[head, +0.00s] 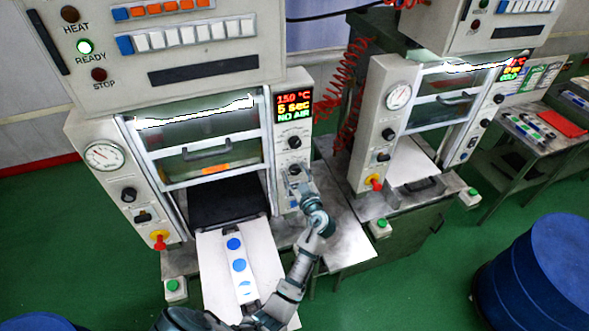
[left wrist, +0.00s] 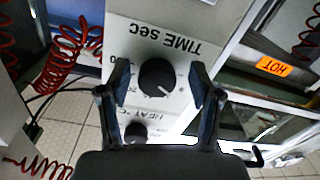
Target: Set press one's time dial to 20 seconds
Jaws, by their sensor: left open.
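Press one (head: 190,60) stands at the left in the head view. Its display (head: 294,105) reads 150 °C, 5 sec, NO AIR. The black time dial (left wrist: 157,78) shows upside down in the left wrist view, beside the label TIME SEC. Its white mark points to the lower right in that picture. My left gripper (head: 296,181) is open at the press's right-hand panel. Its fingers stand on either side of the time dial, apart from it as far as I can see. The heat dial (left wrist: 135,131) is partly hidden by the gripper. My right gripper is out of view.
A white tray board (head: 211,275) with a strip of blue discs sticks out of press one. A second press (head: 400,120) stands to the right. Red coiled hoses (head: 347,100) hang between them.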

